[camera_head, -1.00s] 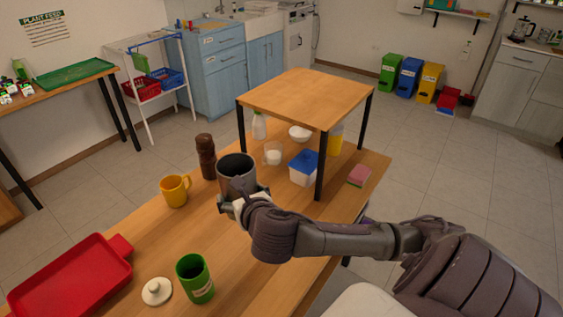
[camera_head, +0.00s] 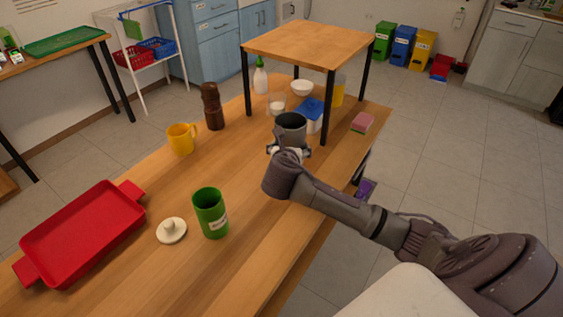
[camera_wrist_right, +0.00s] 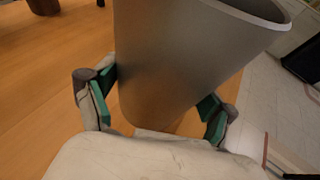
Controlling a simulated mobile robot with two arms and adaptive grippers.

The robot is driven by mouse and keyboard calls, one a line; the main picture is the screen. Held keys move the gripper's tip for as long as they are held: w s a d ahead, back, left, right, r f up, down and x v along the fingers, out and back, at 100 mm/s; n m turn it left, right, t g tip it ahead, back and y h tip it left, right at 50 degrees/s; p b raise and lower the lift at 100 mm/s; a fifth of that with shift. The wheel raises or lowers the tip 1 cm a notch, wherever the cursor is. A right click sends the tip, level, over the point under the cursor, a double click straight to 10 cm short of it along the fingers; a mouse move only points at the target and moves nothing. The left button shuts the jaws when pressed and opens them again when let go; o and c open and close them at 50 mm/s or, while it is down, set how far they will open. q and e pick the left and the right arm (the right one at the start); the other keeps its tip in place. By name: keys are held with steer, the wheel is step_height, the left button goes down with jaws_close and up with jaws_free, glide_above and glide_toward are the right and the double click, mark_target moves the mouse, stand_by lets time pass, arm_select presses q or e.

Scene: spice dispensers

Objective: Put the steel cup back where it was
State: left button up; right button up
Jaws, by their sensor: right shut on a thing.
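The steel cup (camera_head: 291,128) is a dark grey metal cup, upright, in front of the small raised shelf in the head view. My right gripper (camera_head: 289,150) is shut on it from the near side. In the right wrist view the cup (camera_wrist_right: 185,65) fills the middle, with the green-padded fingers of the gripper (camera_wrist_right: 158,105) on both sides of it. I cannot tell whether its base touches the table (camera_head: 240,190). My left gripper is not in view.
The wooden shelf (camera_head: 310,45) stands behind the cup, with a blue-lidded box (camera_head: 310,115), glass (camera_head: 277,105) and white bowl (camera_head: 302,88) under it. A pink sponge (camera_head: 362,122) lies right. A brown mill (camera_head: 212,107), yellow mug (camera_head: 181,139), green canister (camera_head: 210,212) and red tray (camera_head: 85,235) stand left.

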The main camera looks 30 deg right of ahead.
steer(key=shift+w+a+f, duration=0.8)
steer(key=shift+w+a, duration=0.05)
steer(key=shift+w, duration=0.1)
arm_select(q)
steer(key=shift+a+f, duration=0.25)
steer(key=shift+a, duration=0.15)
arm_select(e)
steer(key=shift+f, duration=1.95)
steer(key=shift+f, duration=0.1)
steer(key=o, duration=1.1)
steer(key=shift+o, duration=0.2)
steer(key=shift+s+a+r, duration=0.2)
steer(key=shift+s+r, duration=0.05)
steer(key=shift+s, duration=0.05)
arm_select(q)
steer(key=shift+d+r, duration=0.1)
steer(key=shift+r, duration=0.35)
arm_select(e)
steer(key=v, duration=1.1)
steer(key=shift+r, duration=0.1)
steer(key=shift+s+a, duration=0.1)
